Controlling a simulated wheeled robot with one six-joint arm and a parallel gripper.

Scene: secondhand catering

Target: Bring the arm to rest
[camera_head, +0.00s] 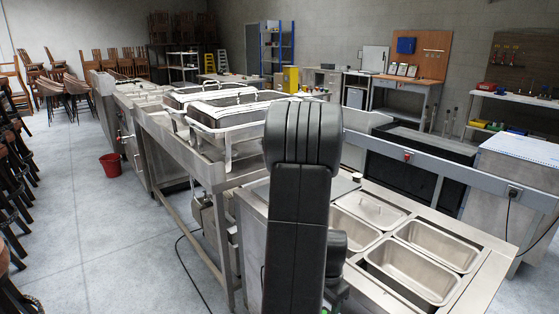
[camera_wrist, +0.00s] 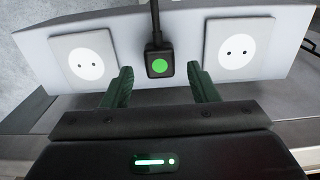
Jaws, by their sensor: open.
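My arm (camera_head: 300,200) stands raised in the middle of the head view, a black link seen from behind. It hides my gripper there. In the wrist view my gripper (camera_wrist: 160,72) is open, its two dark green fingers spread wide with nothing held. A black plug (camera_wrist: 158,73) with a green round face sits between the fingertips or just beyond them, with a visible gap on each side. Its black cable (camera_wrist: 155,20) runs up out of the picture. The plug is against a white socket strip (camera_wrist: 190,32), between two white sockets (camera_wrist: 85,65) (camera_wrist: 238,47).
A steel counter with open pans (camera_head: 422,258) is close on the right of my arm. Chafing dishes (camera_head: 228,117) stand on the counter to the left. The left floor is open, with a red bucket (camera_head: 110,165) and chairs.

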